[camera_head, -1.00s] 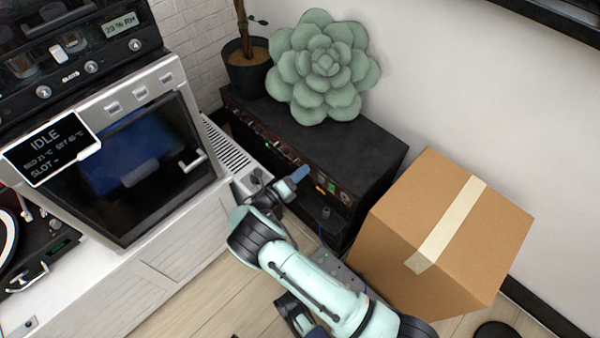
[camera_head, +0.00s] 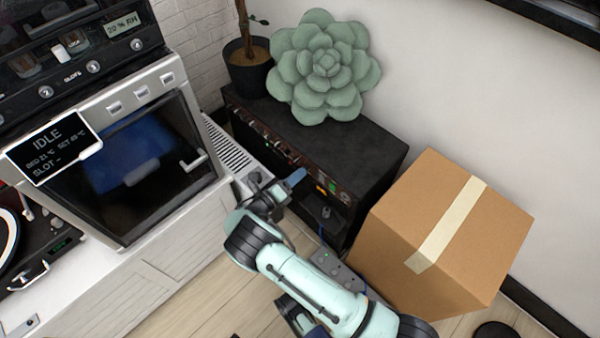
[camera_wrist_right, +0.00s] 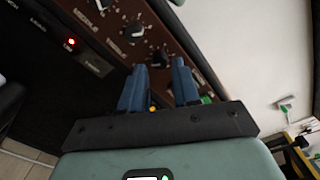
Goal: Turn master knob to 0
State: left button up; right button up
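A black cabinet (camera_head: 365,165) has a front panel with a row of knobs. In the right wrist view, several dark knobs sit on the brown panel (camera_wrist_right: 172,32); one knob (camera_wrist_right: 158,57) shows between and just beyond my fingertips. The labels are too blurred to tell which knob is the master. My right gripper (camera_head: 296,177) is in front of the panel. In the right wrist view, its two blue fingers (camera_wrist_right: 159,72) are apart, with a gap between them and nothing visibly gripped. Whether they touch the knob is unclear.
A cardboard box (camera_head: 450,225) stands close to the right of the cabinet. A succulent (camera_head: 325,65) and a potted plant (camera_head: 248,75) are on top. A white machine (camera_head: 165,85) with an IDLE display (camera_head: 50,145) stands left. Wooden floor (camera_head: 215,300) shows below.

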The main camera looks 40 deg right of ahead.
pick_arm(q)
jog(key=shift+w+d+r+t+p, duration=0.1)
jog(key=shift+w+r+t+p, duration=0.25)
jog(key=shift+w, duration=0.3)
jog(key=shift+w+d+r+t+p, duration=0.1)
jog(key=shift+w+r+t+p, duration=0.1)
jog(key=shift+w+r, duration=0.35)
pick_arm(e)
jog(key=s+a, duration=0.1)
jog(key=a, duration=1)
jog(key=shift+a, duration=0.25)
pick_arm(q)
jog(key=shift+a+f, duration=0.1)
